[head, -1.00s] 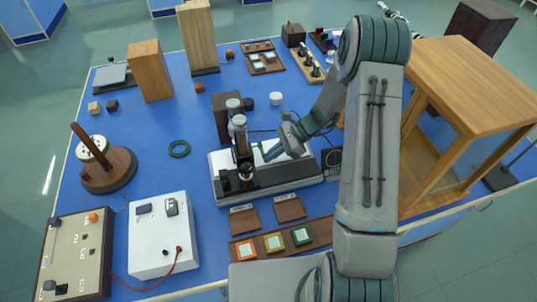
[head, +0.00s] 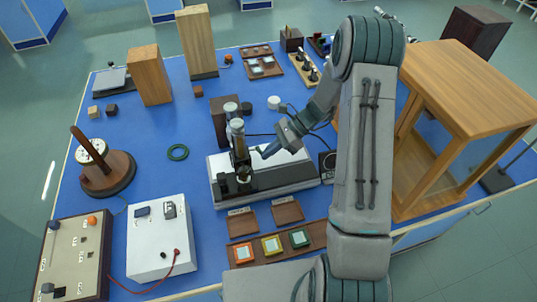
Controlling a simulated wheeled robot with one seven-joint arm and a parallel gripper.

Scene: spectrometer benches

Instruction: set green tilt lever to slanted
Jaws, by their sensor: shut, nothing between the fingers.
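My gripper (head: 264,151) is shut and empty. It reaches in from the right, over the black-and-white bench instrument (head: 290,178), just right of its upright metal-and-black column (head: 236,130). I cannot tell whether the fingertips touch the instrument. I cannot make out a green lever for certain, so its setting does not show. The fingers and wrist hide part of the instrument's upper side.
Orange, yellow and green framed tiles (head: 299,238) sit in front. A large wood-framed case (head: 470,70) stands at right. A white box (head: 160,235) and a switch panel (head: 75,260) stand front left.

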